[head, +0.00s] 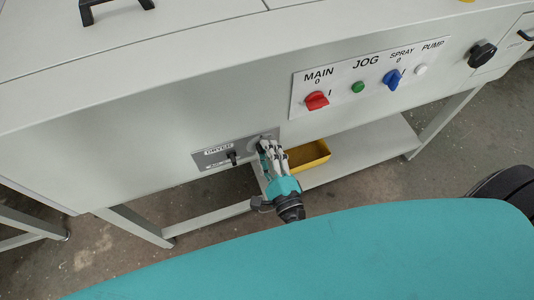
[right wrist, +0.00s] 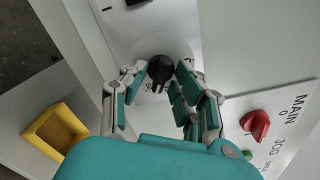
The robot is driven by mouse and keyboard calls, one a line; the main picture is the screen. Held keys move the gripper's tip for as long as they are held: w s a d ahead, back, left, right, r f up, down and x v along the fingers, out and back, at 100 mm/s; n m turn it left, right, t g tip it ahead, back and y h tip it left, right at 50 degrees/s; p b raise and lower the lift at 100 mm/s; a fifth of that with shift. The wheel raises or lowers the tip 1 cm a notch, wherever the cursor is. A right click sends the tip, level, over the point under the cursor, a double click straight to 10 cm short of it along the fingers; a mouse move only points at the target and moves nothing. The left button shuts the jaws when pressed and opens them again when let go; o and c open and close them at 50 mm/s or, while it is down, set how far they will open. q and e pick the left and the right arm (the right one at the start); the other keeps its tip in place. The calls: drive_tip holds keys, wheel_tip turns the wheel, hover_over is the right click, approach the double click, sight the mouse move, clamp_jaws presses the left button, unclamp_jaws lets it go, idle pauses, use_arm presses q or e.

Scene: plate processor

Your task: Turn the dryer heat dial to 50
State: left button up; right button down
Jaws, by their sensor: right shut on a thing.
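The grey dryer panel (head: 213,158) is on the front of the white machine, with a black toggle switch (head: 233,157) on it. My right gripper (head: 265,147) is at the panel's right end, and its fingers mostly hide the dial there in the head view. In the right wrist view the black dial (right wrist: 160,68) sits on a round pale plate, between the fingertips of my right gripper (right wrist: 161,78). The gripper is shut on the dial. The scale figures are too small to read. My left gripper is not in view.
A control panel with a red MAIN knob (head: 317,101), a green JOG button (head: 358,87) and a blue SPRAY knob (head: 392,79) is up and right. A yellow tray (head: 312,157) stands on the lower shelf (head: 375,148) beside my right gripper.

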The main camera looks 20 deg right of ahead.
drive_tip(key=shift+f+m+b, duration=0.1)
drive_tip(key=shift+m+b, duration=0.35)
drive_tip(key=shift+m, duration=0.75)
drive_tip(key=c, duration=1.4)
unclamp_jaws()
drive_tip(key=shift+o, duration=0.2)
drive_tip(key=shift+s, duration=0.1)
drive_tip(key=s, duration=1.2)
drive_tip(key=shift+d, duration=0.2)
